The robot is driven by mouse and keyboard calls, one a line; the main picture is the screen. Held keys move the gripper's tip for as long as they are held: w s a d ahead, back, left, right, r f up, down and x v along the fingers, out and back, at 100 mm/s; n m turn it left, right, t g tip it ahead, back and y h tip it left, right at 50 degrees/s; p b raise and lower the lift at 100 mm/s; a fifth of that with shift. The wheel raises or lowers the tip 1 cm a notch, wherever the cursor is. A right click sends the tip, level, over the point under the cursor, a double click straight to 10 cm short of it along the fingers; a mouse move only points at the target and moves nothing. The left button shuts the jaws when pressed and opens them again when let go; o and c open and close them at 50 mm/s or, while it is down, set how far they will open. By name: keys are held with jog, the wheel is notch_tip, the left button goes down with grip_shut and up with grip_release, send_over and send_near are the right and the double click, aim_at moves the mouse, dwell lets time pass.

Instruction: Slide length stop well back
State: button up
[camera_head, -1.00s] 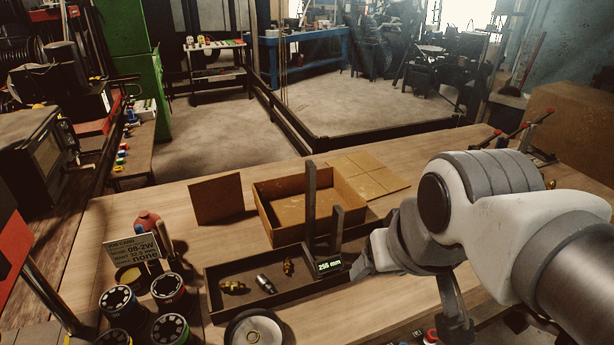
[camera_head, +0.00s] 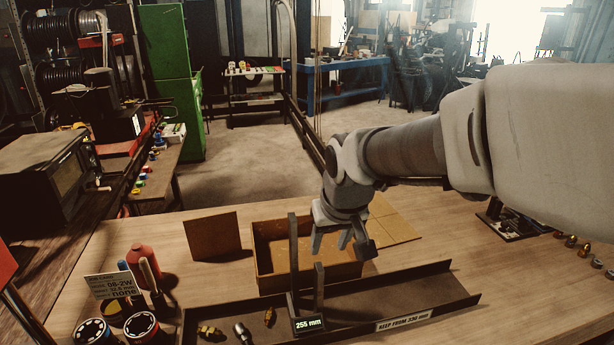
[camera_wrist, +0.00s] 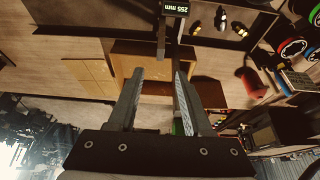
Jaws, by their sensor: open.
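The length stop (camera_head: 308,324) has a lit display reading 255 mm and two dark upright posts, one taller. It sits across the long dark tray (camera_head: 455,293). My gripper (camera_head: 332,254) is open, fingers pointing down, just right of and behind the tall post in the head view. In the wrist view the stop's display (camera_wrist: 175,6) is at the top, and a dark post runs down close to my right-hand finger. The open fingers (camera_wrist: 160,76) hold nothing. I cannot tell whether a finger touches the post.
An open cardboard box (camera_head: 262,272) stands behind the tray. Several small fittings (camera_head: 243,333) lie in the tray's left end. A label (camera_head: 402,320) on its front reads KEEP FROM 330 mm. A red bottle (camera_head: 143,262) and round dies (camera_head: 92,331) stand left.

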aim_at(318, 278)
jog(key=x, duration=1.7)
jog(key=shift+w+f, duration=0.1)
jog(key=shift+f, duration=0.1)
grip_shut()
dwell(0.9)
